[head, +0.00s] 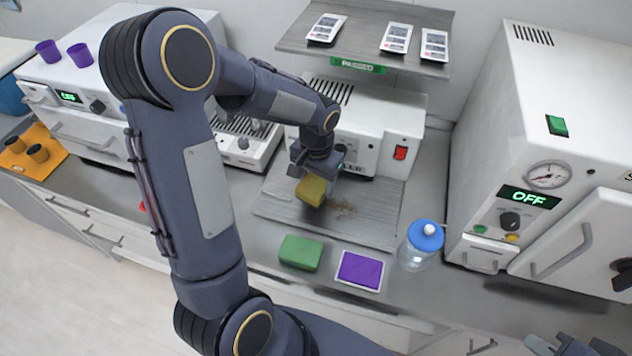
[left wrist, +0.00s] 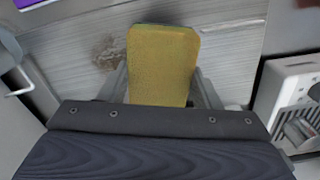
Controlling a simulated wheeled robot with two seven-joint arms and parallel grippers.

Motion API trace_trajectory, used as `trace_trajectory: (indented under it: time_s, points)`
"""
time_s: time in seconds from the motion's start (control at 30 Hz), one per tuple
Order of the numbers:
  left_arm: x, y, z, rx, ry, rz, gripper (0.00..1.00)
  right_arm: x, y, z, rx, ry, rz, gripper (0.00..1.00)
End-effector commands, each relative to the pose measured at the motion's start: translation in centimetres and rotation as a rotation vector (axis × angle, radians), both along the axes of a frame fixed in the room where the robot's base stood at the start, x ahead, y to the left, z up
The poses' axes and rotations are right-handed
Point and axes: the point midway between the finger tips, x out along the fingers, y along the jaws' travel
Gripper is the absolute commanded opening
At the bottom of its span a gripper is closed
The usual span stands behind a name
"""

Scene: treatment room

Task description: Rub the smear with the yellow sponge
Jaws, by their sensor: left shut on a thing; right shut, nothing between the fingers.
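The yellow sponge (head: 311,190) is held by my left gripper (head: 314,176), tilted, over the grey wood-grain board. In the left wrist view the sponge (left wrist: 162,65) sits between the two fingers. The smear (head: 342,207) is a brownish patch on the board, just right of the sponge; it also shows left of the sponge in the left wrist view (left wrist: 108,55). I cannot tell whether the sponge touches the board. My right gripper (head: 572,348) shows only in part at the bottom right edge, shut and empty.
The board (head: 375,232) lies on the steel counter. In front are a green sponge (head: 301,253) and a purple pad (head: 360,270). A blue-capped bottle (head: 421,246) stands at right, near a white machine reading OFF (head: 530,197). A shelf (head: 363,41) with packets hangs above.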

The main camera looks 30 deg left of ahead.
Motion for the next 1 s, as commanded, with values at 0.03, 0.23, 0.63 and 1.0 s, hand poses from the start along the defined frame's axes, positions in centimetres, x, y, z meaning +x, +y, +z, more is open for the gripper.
trace_trajectory:
  time_s: [0.03, 0.23, 0.63, 1.0]
  points:
    - [0.1, 0.0, 0.9, 0.000, -0.002, 0.000, 0.36, 0.0, 0.0, 0.7, 0.000, 0.000, 0.000, 0.00]
    - [0.2, 0.0, 2.5, 0.000, -0.001, -0.001, 0.36, 0.0, 0.0, 1.6, 0.000, 0.000, 0.000, 0.00]
    - [0.2, -0.1, 3.0, -0.001, -0.001, -0.001, 0.36, 0.0, 0.0, 1.8, 0.000, 0.000, 0.000, 0.00]
    - [0.4, 0.1, 2.9, -0.001, -0.001, 0.012, 0.36, 0.0, 0.0, 1.6, 0.000, 0.000, 0.000, 0.00]
